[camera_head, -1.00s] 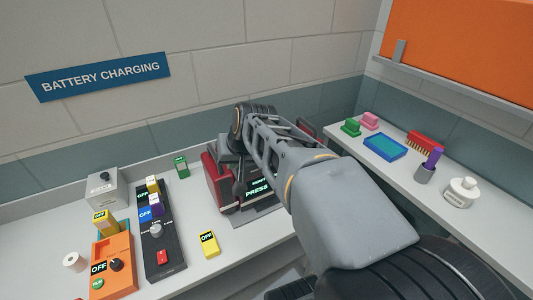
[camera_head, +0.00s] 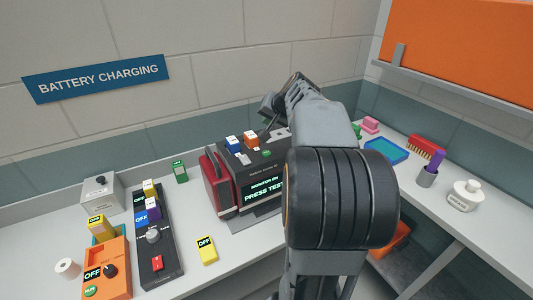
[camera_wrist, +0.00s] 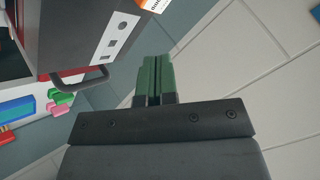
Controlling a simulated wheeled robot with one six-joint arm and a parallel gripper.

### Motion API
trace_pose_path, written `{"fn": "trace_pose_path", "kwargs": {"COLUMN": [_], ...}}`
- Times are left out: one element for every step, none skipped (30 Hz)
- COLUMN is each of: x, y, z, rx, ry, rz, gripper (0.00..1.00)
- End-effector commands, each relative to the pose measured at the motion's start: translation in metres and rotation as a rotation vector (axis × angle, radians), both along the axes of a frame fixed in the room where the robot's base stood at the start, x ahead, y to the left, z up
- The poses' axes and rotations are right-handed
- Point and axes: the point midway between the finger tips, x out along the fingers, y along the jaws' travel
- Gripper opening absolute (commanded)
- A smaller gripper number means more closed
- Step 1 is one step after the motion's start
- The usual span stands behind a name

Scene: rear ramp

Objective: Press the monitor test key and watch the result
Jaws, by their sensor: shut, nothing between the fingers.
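The monitor (camera_head: 229,172) is a dark box on the bench at the back wall, with a red side. Its lit screen (camera_head: 265,190) reads "MONITOR ON" and "PRESS TEST". On its top are a blue-and-white key (camera_head: 233,144), an orange-and-white key (camera_head: 251,141) and a small green button (camera_head: 267,153). I cannot tell which is the test key. In the wrist view, my gripper (camera_wrist: 155,62) has green fingers shut together and empty, apart from the monitor casing (camera_wrist: 80,30). In the head view, my arm hides the monitor's right part.
An orange box (camera_head: 110,255), a black switch panel (camera_head: 160,240) and a grey box (camera_head: 102,190) stand left on the bench. A yellow "OFF" block (camera_head: 207,250) lies before the monitor. A brush (camera_head: 428,146), blue tray (camera_head: 386,150) and white jar (camera_head: 464,195) occupy the right shelf.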

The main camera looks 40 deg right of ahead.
Motion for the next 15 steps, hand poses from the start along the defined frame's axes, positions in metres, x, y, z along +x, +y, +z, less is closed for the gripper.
{"fn": "trace_pose_path", "kwargs": {"x": [0.000, 0.000, 0.000, 0.000, 0.000, 0.000, 0.000, 0.000, 0.000, 0.000, 0.000, 0.000, 0.000, 0.000, 0.000], "y": [0.000, 0.000, 0.000, 0.000, 0.000, 0.000, 0.000, 0.000, 0.000, 0.000, 0.000, 0.000, 0.000, 0.000, 0.000], "z": [-0.001, -0.002, -0.003, -0.004, -0.005, -0.007, -0.009, -0.011, -0.014, -0.017, -0.019, -0.023, -0.026, -0.030, -0.034], "rx": [0.000, 0.000, 0.001, 0.001, 0.001, 0.001, 0.001, 0.001, 0.001, 0.000, 0.000, 0.000, 0.000, 0.000, -0.001], "ry": [0.000, 0.000, 0.001, 0.001, 0.001, 0.001, 0.001, 0.001, 0.001, 0.001, 0.001, 0.001, 0.001, 0.001, 0.001], "rz": [0.000, 0.000, 0.001, 0.001, 0.001, 0.001, 0.001, 0.001, 0.001, 0.000, 0.000, 0.000, 0.000, 0.000, 0.001], "gripper": [0.00, 0.00, 0.00, 0.00, 0.00, 0.00, 0.00, 0.00, 0.00, 0.00, 0.00, 0.00, 0.00, 0.00, 0.00]}}
